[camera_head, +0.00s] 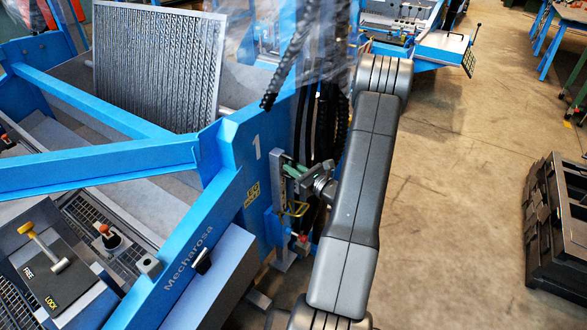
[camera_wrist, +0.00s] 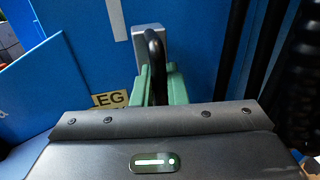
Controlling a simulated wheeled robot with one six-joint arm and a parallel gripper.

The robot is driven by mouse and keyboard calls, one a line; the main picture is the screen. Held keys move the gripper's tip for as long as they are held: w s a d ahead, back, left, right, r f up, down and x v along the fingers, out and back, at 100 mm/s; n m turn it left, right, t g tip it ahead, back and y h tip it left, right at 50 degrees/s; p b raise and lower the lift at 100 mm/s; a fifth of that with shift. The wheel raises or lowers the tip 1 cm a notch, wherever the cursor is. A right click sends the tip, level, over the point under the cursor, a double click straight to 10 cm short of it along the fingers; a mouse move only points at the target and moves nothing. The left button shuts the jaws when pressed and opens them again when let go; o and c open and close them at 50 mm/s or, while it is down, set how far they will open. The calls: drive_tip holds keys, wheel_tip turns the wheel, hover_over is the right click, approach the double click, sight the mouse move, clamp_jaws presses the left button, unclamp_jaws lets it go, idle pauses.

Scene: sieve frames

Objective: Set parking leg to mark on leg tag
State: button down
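My gripper (camera_head: 289,168) has green fingers and is at the side of the blue frame. In the wrist view the fingers (camera_wrist: 160,84) stand on both sides of a curved black handle (camera_wrist: 155,55), which fills the gap between them. A grey metal plate (camera_wrist: 153,45) is behind the handle. The parking leg (camera_head: 283,255) is a grey upright on the blue frame, with a red knob (camera_head: 300,240) beside it.
A blue machine frame (camera_head: 95,172) with a sieve panel (camera_head: 158,65) fills the left. A FREE/LOCK lever box (camera_head: 55,275) is at lower left. Black hoses (camera_head: 322,120) hang close to my gripper. A black crate (camera_head: 560,225) is at right; the floor between is clear.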

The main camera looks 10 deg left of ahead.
sight(284, 178)
drive_tip(key=shift+f, duration=0.1)
wheel_tip(284, 178, down, 7)
drive_tip(key=b, duration=0.6)
drive_tip(key=shift+b, duration=0.4)
drive_tip(key=c, duration=1.6)
unclamp_jaws()
drive_tip(key=shift+o, duration=0.2)
drive_tip(key=shift+d, duration=0.1)
drive_tip(key=v, duration=1.3)
drive_tip(key=shift+s+d, duration=0.2)
drive_tip(key=shift+s, duration=0.05)
